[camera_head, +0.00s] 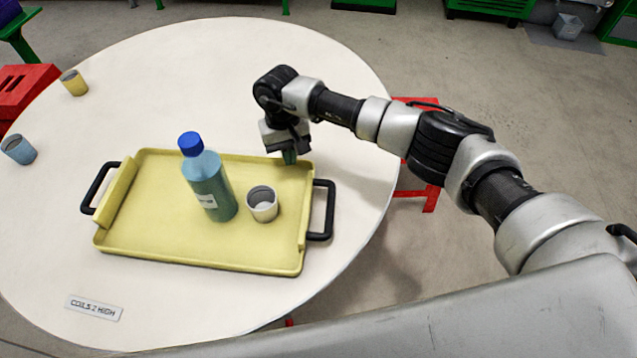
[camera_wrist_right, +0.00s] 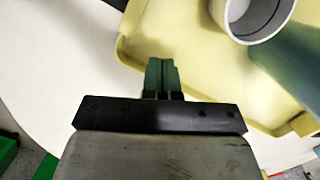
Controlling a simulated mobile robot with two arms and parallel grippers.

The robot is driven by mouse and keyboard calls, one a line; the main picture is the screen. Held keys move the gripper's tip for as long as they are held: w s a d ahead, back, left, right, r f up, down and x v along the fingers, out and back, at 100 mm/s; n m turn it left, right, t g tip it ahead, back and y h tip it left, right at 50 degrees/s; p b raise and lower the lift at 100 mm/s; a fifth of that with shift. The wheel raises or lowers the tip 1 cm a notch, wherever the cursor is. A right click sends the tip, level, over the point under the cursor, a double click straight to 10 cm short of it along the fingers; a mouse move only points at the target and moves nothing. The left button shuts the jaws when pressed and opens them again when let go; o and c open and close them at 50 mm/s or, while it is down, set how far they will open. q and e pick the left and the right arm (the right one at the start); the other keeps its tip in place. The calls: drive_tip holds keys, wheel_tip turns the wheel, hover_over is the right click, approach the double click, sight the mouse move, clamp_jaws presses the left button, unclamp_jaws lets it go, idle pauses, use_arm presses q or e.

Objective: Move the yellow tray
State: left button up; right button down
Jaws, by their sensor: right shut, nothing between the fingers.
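The yellow tray (camera_head: 150,228) lies on the round white table, with a black handle at its left end and another black handle (camera_head: 329,210) at its right end. A teal bottle with a blue cap (camera_head: 208,182) and a white cup (camera_head: 262,205) stand on it. My right gripper (camera_head: 289,156) is shut and empty, over the tray's far right corner. In the right wrist view its green fingertips (camera_wrist_right: 161,75) are together beside the tray's edge (camera_wrist_right: 122,45); I cannot tell whether they touch it. My left gripper is not in view.
The round white table (camera_head: 140,75) also holds a yellow cup (camera_head: 74,82), a blue cup (camera_head: 19,149) and a small label plate (camera_head: 94,307). Red stools stand at the left and right of the table. The table's far part is clear.

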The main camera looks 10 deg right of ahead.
sight(307, 205)
drive_tip(key=s+p, duration=0.2)
drive_tip(key=s, duration=0.1)
drive_tip(key=s+d+p, duration=0.1)
drive_tip(key=s+p, duration=0.1)
drive_tip(key=s, duration=0.2)
drive_tip(key=s+d+p, duration=0.1)
drive_tip(key=s+p, duration=0.1)
drive_tip(key=s, duration=0.1)
drive_tip(key=shift+s, duration=0.4)
drive_tip(key=shift+w+f+b, duration=0.15)
drive_tip(key=shift+f+b, duration=0.25)
drive_tip(key=shift+f, duration=0.3)
drive_tip(key=shift+f+b, duration=0.15)
drive_tip(key=shift+b, duration=0.2)
